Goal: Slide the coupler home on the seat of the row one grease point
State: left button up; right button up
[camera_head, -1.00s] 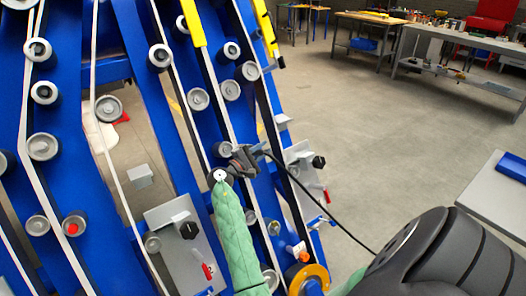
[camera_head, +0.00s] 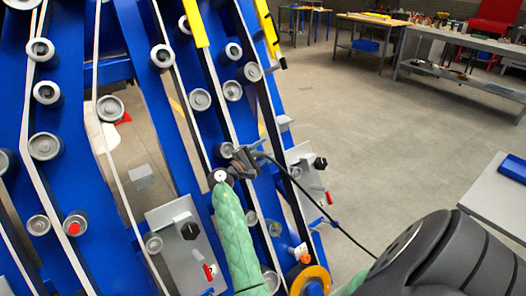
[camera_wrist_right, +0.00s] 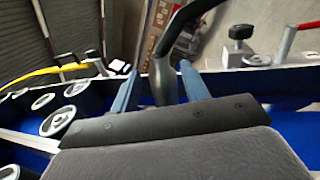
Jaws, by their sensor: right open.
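My right gripper (camera_head: 245,161) is at the blue chassis, at the end of an arm in a green quilted sleeve. In the right wrist view its two blue fingers (camera_wrist_right: 160,82) stand apart. The dark coupler (camera_wrist_right: 163,88) is between them, with a gap visible on each side. A black hose (camera_head: 322,214) runs from the coupler area down to the right; the hose also curves up and right in the wrist view (camera_wrist_right: 186,18). The grease point and its seat cannot be made out, so I cannot tell how far the coupler sits on it. My left gripper is not in view.
The blue chassis (camera_head: 88,165) carries several rollers and pale belts close around the arm. A grey plate with a black knob (camera_head: 189,231) lies left of the sleeve. Another bracket with a knob (camera_head: 320,163) is to the right. Open floor lies beyond, with workbenches (camera_head: 465,42) behind.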

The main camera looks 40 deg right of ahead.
aim_at(257, 155)
jog(key=a, duration=0.2)
jog(key=a+f, duration=0.1)
jog(key=a, duration=0.2)
jog(key=a+b, duration=0.1)
jog(key=a, duration=0.1)
jog(key=shift+a+f, duration=0.2)
jog(key=shift+a, duration=0.1)
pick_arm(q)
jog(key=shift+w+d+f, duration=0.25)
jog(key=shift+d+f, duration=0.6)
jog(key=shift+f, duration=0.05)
pick_arm(e)
jog(key=shift+f, duration=0.1)
